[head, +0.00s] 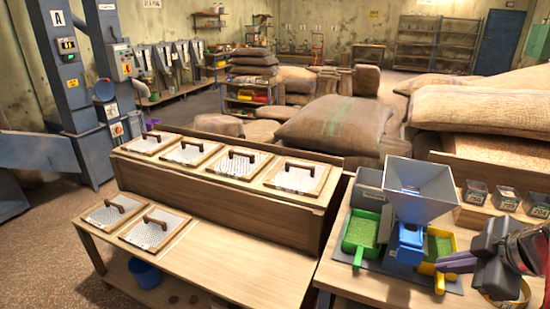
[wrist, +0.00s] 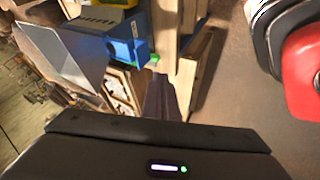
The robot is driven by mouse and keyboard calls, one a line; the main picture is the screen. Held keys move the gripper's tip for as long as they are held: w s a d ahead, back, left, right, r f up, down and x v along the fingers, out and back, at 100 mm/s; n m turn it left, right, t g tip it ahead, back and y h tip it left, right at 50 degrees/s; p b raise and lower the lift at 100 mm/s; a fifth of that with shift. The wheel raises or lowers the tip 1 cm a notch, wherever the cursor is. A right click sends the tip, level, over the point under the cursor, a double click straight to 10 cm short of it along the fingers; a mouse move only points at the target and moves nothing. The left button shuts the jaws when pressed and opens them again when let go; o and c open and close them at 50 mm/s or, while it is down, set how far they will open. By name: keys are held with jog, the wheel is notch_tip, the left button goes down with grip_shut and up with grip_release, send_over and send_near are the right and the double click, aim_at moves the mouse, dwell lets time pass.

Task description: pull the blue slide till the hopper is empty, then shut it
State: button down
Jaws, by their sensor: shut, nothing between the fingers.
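The grey hopper (head: 420,190) stands on a blue body (head: 408,245) on the right-hand bench. I see no grain on its visible inner walls; its bottom is not clear. The hopper also shows tilted in the wrist view (wrist: 62,52), with blue parts (wrist: 122,45) beside it. I cannot clearly tell the blue slide from the blue body. A green bin (head: 346,250) and a yellow bin (head: 454,238), both with green grain, stand on either side of the body. My gripper (head: 440,264) is shut and empty, its purple fingers by the yellow bin's front, right of the blue body.
A grey box (head: 368,186) stands behind the green bin. Several small labelled tubs (head: 506,198) line the bench's back right. The wooden bench (head: 345,278) has free room at its front left. A stepped table with handled screens (head: 240,163) stands to the left.

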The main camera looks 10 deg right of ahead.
aim_at(412, 244)
jog(key=x, duration=0.3)
jog(key=w+d+x, duration=0.1)
jog(key=x, duration=0.3)
jog(key=r+x, duration=0.1)
jog(key=x, duration=0.3)
jog(key=shift+w+d, duration=0.7)
jog(key=shift+w, duration=0.1)
jog(key=shift+w+d, duration=0.65)
jog(key=shift+w, duration=0.3)
jog(key=shift+w+d, duration=0.65)
jog(key=shift+w, duration=0.35)
jog(key=shift+w+d, duration=0.2)
